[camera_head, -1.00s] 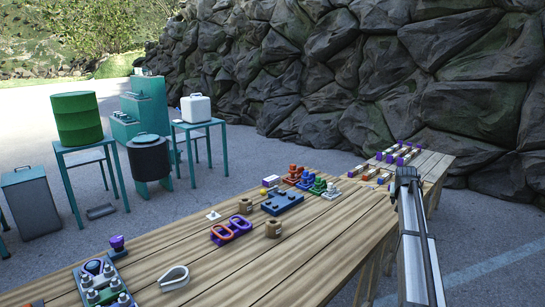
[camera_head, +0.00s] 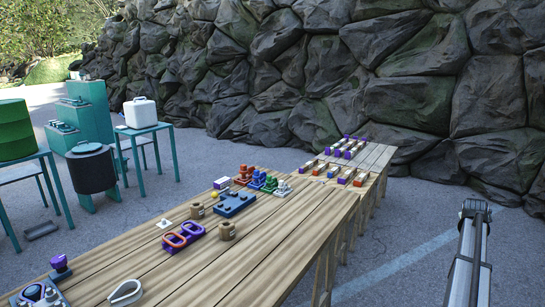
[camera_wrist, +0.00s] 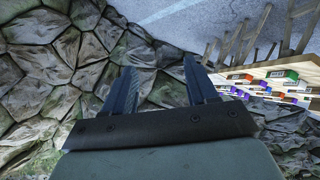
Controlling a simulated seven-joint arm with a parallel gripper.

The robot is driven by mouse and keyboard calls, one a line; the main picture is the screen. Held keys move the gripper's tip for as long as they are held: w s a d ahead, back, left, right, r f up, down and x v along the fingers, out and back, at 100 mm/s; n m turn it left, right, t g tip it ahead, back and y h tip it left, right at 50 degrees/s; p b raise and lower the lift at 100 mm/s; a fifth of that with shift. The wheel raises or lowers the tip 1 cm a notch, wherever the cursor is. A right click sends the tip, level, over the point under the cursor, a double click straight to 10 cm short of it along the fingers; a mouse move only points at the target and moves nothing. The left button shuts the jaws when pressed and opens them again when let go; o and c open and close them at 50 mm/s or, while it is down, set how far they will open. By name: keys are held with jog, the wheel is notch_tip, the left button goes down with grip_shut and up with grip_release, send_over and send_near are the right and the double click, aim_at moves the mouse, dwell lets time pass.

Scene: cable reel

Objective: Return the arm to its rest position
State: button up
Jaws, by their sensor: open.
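My gripper (camera_wrist: 160,78) is in the wrist view. Its two dark fingers stand apart with nothing between them, so it is open and empty. Behind the fingers are the rock wall and grey pavement, and the work table (camera_wrist: 285,68) with its small coloured parts is off to the right. In the head view, part of my arm stands at the lower right, to the right of the wooden table (camera_head: 290,235) and apart from it in the picture. I cannot make out the gripper fingers in that view.
Coloured blocks, a blue plate (camera_head: 235,204), purple and orange rings (camera_head: 183,236) and brown cups lie on the table. A farther table (camera_head: 375,157) holds rows of small parts. A rock wall (camera_head: 300,70) rises behind. Pavement (camera_head: 400,255) between the table and my arm is clear.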

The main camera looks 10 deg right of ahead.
jog(key=a+f+n+g+y, duration=0.1)
jog(key=a+f+y, duration=0.1)
jog(key=a+f, duration=1)
jog(key=a+f+g+y, duration=0.1)
jog(key=a+f+y, duration=0.1)
jog(key=a+f, duration=1)
jog(key=s+a+f+g+y, duration=0.15)
jog(key=s+a+f, duration=0.25)
jog(key=a+f, duration=0.65)
jog(key=s+a+f+g+y, duration=0.15)
jog(key=s+a+f, duration=0.25)
jog(key=a+f, duration=0.6)
jog(key=s+a+f+n+g+y, duration=0.15)
jog(key=s+a+f, duration=0.25)
jog(key=s+a, duration=0.5)
jog(key=s+a+f+g+y, duration=0.15)
jog(key=s+a+f, duration=0.25)
jog(key=s+a, duration=0.5)
jog(key=s+a+g, duration=0.2)
jog(key=s+a, duration=0.3)
jog(key=s, duration=0.3)
jog(key=s+a+f+g+h, duration=0.1)
jog(key=s+a+g, duration=0.1)
jog(key=s+a, duration=0.4)
jog(key=s+n, duration=0.1)
jog(key=s, duration=0.2)
jog(key=shift+s+g, duration=0.25)
jog(key=shift+g, duration=0.05)
